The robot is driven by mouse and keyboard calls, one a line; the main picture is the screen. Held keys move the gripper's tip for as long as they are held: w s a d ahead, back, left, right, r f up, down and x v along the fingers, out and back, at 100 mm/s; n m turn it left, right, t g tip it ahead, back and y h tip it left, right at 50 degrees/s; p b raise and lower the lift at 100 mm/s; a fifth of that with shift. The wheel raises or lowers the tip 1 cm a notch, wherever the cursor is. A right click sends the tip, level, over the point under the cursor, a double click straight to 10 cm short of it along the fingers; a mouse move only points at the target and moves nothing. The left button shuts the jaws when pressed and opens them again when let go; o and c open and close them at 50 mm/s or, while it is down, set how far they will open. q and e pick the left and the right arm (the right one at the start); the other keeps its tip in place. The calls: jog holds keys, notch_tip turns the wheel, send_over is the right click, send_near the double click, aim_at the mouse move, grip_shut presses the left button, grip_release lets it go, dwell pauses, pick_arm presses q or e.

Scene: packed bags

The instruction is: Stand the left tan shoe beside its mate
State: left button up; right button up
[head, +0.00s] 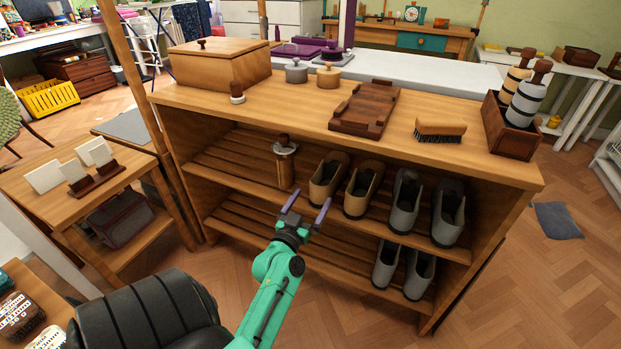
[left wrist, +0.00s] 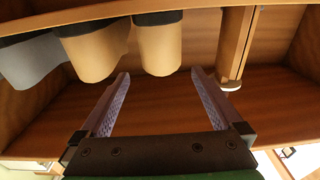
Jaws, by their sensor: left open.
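The left tan shoe (head: 325,190) stands upright on the upper shelf of the wooden rack. Its mate (head: 358,203) stands upright just to its right, with a narrow gap between them. In the left wrist view, which looks upside down, the left tan shoe (left wrist: 158,48) is the right-hand one and its mate (left wrist: 96,54) is further left. My left gripper (head: 311,198) is open and empty in front of the rack, a little below and left of the left tan shoe. In the wrist view its fingers (left wrist: 159,73) point towards that shoe, apart from it. My right gripper is out of view.
Grey shoes (head: 403,207) stand right of the tan pair; another grey pair (head: 385,268) is on the lower shelf. A dark-topped wooden item (head: 285,172) stands left of the tan shoes. The rack top (head: 300,112) overhangs the shelf. The shelf's left end is free.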

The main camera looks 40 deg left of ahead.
pick_arm(q)
jog(key=s+d+f+m+g+h, duration=0.1)
jog(key=d+f+m+g+h, duration=0.25)
jog(key=d, duration=0.35)
jog(key=s+d+f+m+g+h, duration=0.1)
jog(key=d+f+m+g+h, duration=0.15)
jog(key=d+h, duration=0.4)
jog(key=s+d+f+g+y, duration=0.1)
jog(key=s+d+f+g, duration=0.2)
jog(key=s, duration=0.5)
jog(key=s+d+f+g+y, duration=0.1)
jog(key=s+d+f+g, duration=0.2)
jog(key=s+g, duration=0.3)
jog(key=s+d, duration=0.1)
jog(key=s, duration=0.2)
jog(key=shift+d, duration=0.15)
jog(key=shift+w+p, duration=0.2)
jog(key=shift+p, duration=0.55)
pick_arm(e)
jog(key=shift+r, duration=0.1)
